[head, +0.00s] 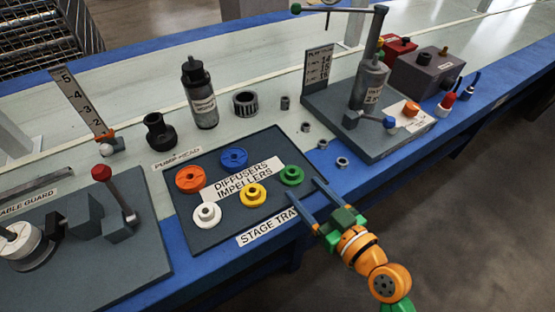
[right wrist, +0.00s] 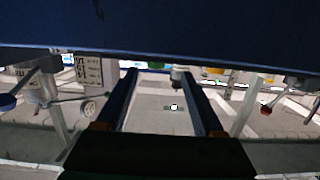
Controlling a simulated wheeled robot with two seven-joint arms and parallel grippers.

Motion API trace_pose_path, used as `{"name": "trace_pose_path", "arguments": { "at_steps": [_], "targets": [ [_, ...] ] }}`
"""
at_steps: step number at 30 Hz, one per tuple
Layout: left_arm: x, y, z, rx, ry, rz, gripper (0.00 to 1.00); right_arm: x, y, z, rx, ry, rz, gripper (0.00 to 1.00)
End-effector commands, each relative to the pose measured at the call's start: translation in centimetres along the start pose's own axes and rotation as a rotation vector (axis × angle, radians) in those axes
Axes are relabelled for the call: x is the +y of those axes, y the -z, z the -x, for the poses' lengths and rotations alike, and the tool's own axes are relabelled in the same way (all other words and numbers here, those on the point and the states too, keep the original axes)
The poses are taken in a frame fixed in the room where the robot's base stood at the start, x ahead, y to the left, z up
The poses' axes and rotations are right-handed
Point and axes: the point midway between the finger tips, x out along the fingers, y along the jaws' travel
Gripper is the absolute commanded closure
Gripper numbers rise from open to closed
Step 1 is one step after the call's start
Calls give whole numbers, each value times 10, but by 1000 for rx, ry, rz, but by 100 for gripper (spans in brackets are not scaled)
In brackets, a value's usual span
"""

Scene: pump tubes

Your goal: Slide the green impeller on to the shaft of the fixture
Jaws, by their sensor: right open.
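The green impeller (head: 292,175) lies on the dark stage tray (head: 190,229), near its right edge. My right gripper (head: 304,187) is open, its two blue fingers apart at the tray's right edge, close to the green impeller. I cannot tell whether they touch it. A fixture plate (head: 95,285) at the left carries a pale round part (head: 18,243), grey blocks and a red-knobbed lever (head: 102,173). I cannot clearly make out its shaft. My left gripper is not in view.
White (head: 207,214), yellow (head: 253,194), orange (head: 190,179) and blue (head: 234,159) rings share the tray. A dark bottle (head: 200,98) and black fittings stand behind it. A lever press (head: 369,85) stands at the right. The blue table edge runs along the front.

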Motion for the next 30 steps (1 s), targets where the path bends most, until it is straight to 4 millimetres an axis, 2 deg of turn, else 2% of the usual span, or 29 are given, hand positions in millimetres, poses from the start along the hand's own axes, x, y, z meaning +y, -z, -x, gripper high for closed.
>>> {"name": "trace_pose_path", "arguments": {
  "at_steps": [5, 12, 14, 21, 23, 29, 30],
  "targets": [
    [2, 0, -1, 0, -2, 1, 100, 1, 1, -14, 4, 0, -2, 30],
    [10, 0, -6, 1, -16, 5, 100, 6, 2, -60, 4, 0, -3, 30],
    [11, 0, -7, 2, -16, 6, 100, 6, 2, -67, 3, 0, -2, 30],
    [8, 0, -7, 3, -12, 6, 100, 6, 2, -71, 0, 0, 0, 30],
    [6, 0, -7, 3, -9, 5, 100, 6, 2, -71, 0, 0, 0, 44],
    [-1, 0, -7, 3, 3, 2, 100, 6, 2, -71, -1, 0, 0, 98],
    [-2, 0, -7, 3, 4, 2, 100, 6, 2, -71, -2, 0, 0, 100]
  ]
}}
